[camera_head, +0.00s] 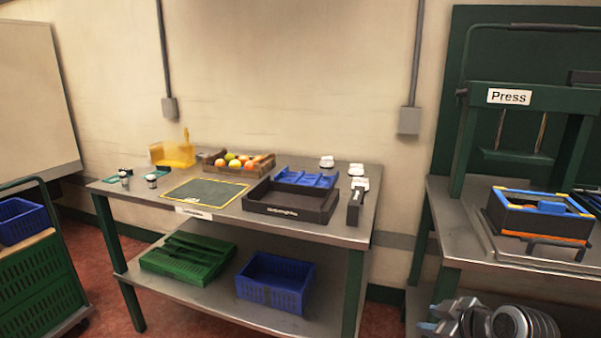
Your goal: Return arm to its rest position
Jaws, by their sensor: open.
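My gripper (433,318) shows at the lower right, at the end of my grey arm (510,322), in front of the press table. Its jaws are open, with nothing seen between them. The arm is low and folded, and its lower part is cut off by the frame's bottom edge. A wooden crate of oranges and other round fruit (212,166) stands at the back of the middle workbench (338,229), far from my gripper.
The workbench also holds a black tray (290,214), a blue tray (308,179) and a dark mat (205,192). Green and blue crates sit on its lower shelf. The press table (500,259) is close to my arm. A green cart (38,283) stands at left.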

